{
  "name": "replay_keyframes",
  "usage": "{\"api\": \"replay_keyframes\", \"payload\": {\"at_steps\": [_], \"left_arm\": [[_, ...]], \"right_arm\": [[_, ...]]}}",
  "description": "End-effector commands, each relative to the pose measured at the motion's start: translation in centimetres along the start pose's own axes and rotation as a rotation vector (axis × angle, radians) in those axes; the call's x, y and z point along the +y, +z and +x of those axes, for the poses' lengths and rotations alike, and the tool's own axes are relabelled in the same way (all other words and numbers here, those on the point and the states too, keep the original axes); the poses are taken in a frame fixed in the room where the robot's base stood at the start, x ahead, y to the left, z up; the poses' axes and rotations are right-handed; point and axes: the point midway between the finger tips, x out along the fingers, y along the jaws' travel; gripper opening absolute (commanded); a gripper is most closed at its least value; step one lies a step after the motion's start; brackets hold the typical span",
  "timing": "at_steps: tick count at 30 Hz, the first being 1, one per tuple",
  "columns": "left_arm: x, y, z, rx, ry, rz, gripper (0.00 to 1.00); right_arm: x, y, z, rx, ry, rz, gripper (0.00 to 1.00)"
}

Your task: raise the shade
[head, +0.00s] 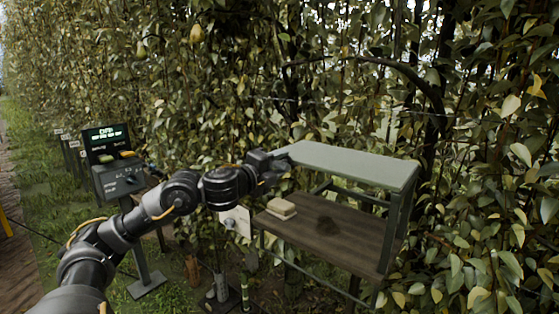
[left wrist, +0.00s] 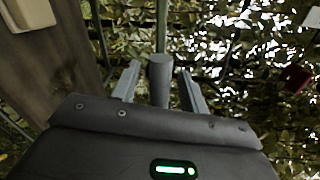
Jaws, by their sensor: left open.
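The shade looks to be the flat grey-green panel (head: 350,163) held on posts above a brown wooden shelf (head: 330,232). My left gripper (head: 280,154) is at the panel's far left corner in the head view. In the left wrist view my left gripper (left wrist: 159,72) is open, with one finger on each side of a grey round-ended bar (left wrist: 160,68). A gap shows between the bar and each finger, so it is not gripped. Whether the bar belongs to the shade I cannot tell. My right gripper is not in view.
A pale block (head: 281,208) lies on the shelf's left end. A control box with a lit display (head: 106,134) stands on a post to the left. Dense leafy hedge with pears (head: 196,33) is close behind. Grass lies open at far left.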

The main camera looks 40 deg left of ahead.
Motion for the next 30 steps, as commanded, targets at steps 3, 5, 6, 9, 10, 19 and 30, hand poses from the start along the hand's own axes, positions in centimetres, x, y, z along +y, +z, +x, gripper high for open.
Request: {"api": "replay_keyframes", "payload": {"at_steps": [3, 5, 6, 9, 10, 19, 30], "left_arm": [[-0.04, -0.09, 0.32, 0.002, -0.001, -0.002, 0.44], [0.00, -0.12, 0.37, 0.002, 0.000, -0.001, 0.44], [0.02, -0.13, 0.37, 0.003, 0.000, -0.001, 0.44], [0.02, -0.14, 0.36, 0.003, 0.000, -0.001, 0.44], [0.02, -0.14, 0.36, 0.003, 0.000, -0.001, 0.44], [0.02, -0.14, 0.34, 0.003, 0.000, -0.001, 0.06], [-0.30, -0.29, 0.60, 0.006, -0.002, 0.004, 0.00]], "right_arm": [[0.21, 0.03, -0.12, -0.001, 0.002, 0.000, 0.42], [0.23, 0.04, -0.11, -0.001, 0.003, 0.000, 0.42], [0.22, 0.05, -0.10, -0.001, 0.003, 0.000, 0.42], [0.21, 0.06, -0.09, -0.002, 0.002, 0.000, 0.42], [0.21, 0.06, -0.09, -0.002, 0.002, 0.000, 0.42], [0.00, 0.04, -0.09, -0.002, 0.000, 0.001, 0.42], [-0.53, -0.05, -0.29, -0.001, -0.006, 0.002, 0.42]]}}
